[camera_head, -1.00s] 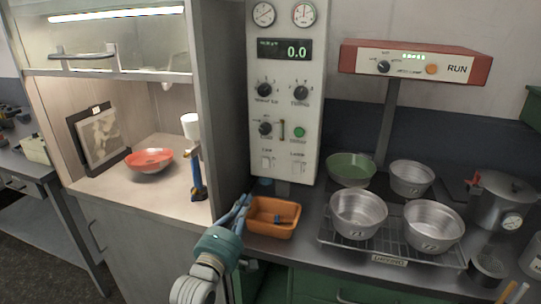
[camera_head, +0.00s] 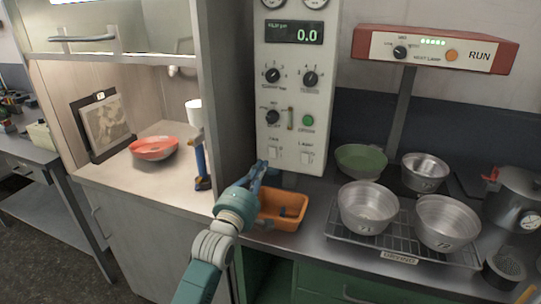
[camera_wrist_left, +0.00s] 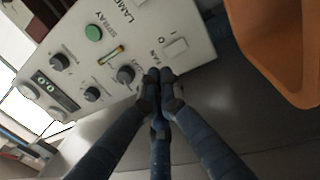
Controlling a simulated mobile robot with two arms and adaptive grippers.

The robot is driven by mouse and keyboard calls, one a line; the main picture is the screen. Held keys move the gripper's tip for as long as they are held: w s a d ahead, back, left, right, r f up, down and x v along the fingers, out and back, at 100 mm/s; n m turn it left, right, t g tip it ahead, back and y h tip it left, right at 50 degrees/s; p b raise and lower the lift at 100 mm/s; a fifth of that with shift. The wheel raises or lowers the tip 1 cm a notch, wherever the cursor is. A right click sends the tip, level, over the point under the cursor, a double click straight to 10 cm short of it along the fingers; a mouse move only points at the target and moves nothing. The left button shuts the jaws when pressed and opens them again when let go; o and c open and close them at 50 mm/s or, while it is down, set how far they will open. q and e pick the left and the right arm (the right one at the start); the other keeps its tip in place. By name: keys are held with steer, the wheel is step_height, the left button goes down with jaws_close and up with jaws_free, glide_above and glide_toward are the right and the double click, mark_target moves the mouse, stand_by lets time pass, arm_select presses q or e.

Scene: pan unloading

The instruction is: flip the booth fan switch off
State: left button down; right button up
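The grey control panel (camera_head: 290,95) stands at the middle in the head view. Its fan switch (camera_head: 274,152) is a pale rocker at the lower left; in the wrist view the fan switch (camera_wrist_left: 177,46) sits by the FAN label. The rocker's tilt is too small to tell. My left gripper (camera_head: 260,166) is just below and left of this switch in the head view. In the wrist view my left gripper (camera_wrist_left: 160,76) has its fingertips together, empty, close to the panel's lower edge and apart from the switch. My right gripper is not in view.
A lamp switch (camera_head: 306,157) sits right of the fan switch. Below are an orange bin (camera_head: 290,221) and a rack (camera_head: 345,241) with metal pans. A bottle with a blue body (camera_head: 201,165) stands left, inside the booth. A dark booth wall (camera_head: 231,100) borders the panel.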

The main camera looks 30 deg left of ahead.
mark_target(273, 153)
arm_select(q)
steer(key=b+x, duration=0.2)
steer(key=x, duration=0.4)
steer(key=shift+w+a+f, duration=0.1)
steer(key=shift+w, duration=0.25)
steer(key=shift+b+x, duration=0.45)
steer(key=shift+x, duration=0.35)
